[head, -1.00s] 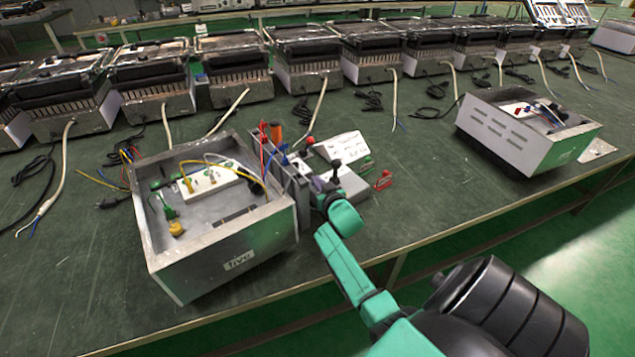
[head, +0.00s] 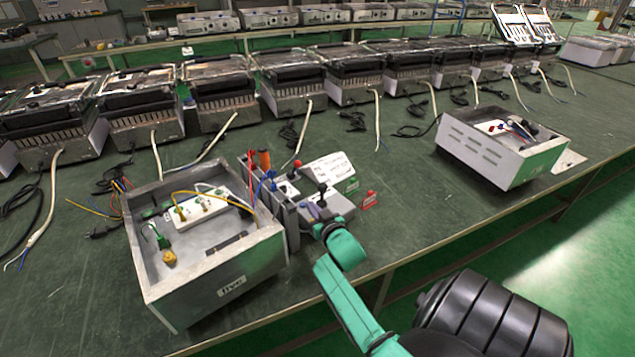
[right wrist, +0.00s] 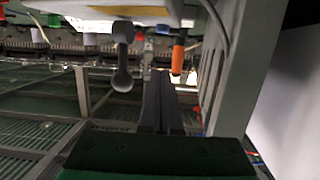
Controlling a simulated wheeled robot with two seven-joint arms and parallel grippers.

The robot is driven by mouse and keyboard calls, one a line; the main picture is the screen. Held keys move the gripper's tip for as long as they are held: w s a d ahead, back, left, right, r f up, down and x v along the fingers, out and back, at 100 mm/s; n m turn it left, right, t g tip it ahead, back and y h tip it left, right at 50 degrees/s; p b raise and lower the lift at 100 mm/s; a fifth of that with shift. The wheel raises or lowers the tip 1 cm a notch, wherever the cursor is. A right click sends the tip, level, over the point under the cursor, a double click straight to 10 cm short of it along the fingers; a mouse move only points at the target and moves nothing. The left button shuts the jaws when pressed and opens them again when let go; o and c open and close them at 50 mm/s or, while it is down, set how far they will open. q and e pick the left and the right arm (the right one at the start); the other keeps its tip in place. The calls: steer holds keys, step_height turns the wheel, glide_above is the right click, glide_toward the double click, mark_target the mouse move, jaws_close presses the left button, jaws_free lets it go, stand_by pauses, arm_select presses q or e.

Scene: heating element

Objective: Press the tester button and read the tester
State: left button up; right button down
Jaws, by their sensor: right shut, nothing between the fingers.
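The tester (head: 340,203) is a grey box unit behind the right arm, beside the metal box labelled live (head: 158,300). A red ball knob (head: 298,164) and a black ball knob (head: 321,187) stand up on it. My right gripper (head: 312,216) is at the tester's near side, partly hidden by its own wrist. In the right wrist view its fingers (right wrist: 160,85) are shut together and empty, between a dark ball-ended knob (right wrist: 122,80) and an orange handle (right wrist: 178,55). I cannot tell whether they touch anything. The button and any reading cannot be made out. My left gripper is out of view.
A row of heaters with cables (head: 228,103) lines the back. Another open box (head: 490,152) stands right.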

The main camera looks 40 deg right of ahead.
steer(key=v, duration=0.3)
steer(key=shift+s+r, duration=0.1)
steer(key=shift+s, duration=0.05)
stand_by(0.6)
